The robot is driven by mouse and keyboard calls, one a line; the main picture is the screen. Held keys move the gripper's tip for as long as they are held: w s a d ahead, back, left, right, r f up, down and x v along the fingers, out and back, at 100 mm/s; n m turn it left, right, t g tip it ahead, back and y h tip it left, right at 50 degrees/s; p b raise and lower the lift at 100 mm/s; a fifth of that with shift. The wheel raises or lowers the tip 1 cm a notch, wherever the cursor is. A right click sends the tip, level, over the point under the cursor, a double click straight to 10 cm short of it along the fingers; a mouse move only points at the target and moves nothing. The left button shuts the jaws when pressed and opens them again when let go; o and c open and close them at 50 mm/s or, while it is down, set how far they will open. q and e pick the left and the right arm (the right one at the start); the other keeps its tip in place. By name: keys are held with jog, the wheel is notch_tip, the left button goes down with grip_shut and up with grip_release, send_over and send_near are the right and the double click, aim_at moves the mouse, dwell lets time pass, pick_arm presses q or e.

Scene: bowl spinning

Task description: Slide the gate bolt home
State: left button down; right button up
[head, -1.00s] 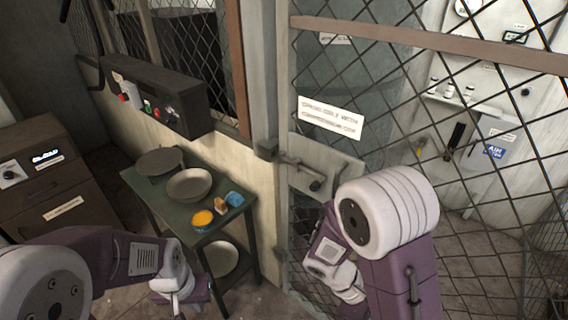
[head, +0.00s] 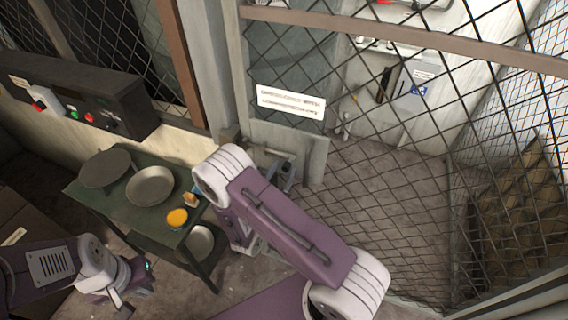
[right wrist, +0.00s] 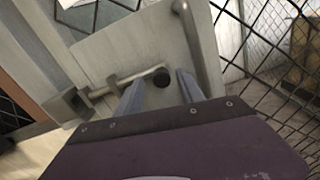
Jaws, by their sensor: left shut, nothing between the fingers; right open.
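The gate bolt (right wrist: 125,84) is a metal rod with a dark round knob (right wrist: 161,79) on a pale plate of the gate. In the right wrist view its left end is near a block-like keeper (right wrist: 68,105) on the post; I cannot tell how far it enters. My right gripper (right wrist: 160,82) is open, with one finger on each side of the knob. Contact is unclear. In the head view the right gripper (head: 284,176) is at the gate plate (head: 307,143), and my arm partly hides the bolt. My left gripper (head: 122,297) is shut and empty at lower left.
A green table (head: 93,202) holds bowls (head: 150,186), an orange-topped item (head: 177,217) and small things. A dark control box (head: 75,92) is on the wall behind. The mesh gate (head: 400,190) fills the right.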

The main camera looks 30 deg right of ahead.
jog(key=shift+w+d, duration=0.25)
jog(key=shift+d, duration=0.25)
jog(key=shift+w+d, duration=0.2)
jog(key=shift+d, duration=0.25)
jog(key=shift+a, duration=0.1)
jog(key=shift+a, duration=0.1)
grip_shut()
jog(key=shift+w, duration=0.1)
dwell(0.4)
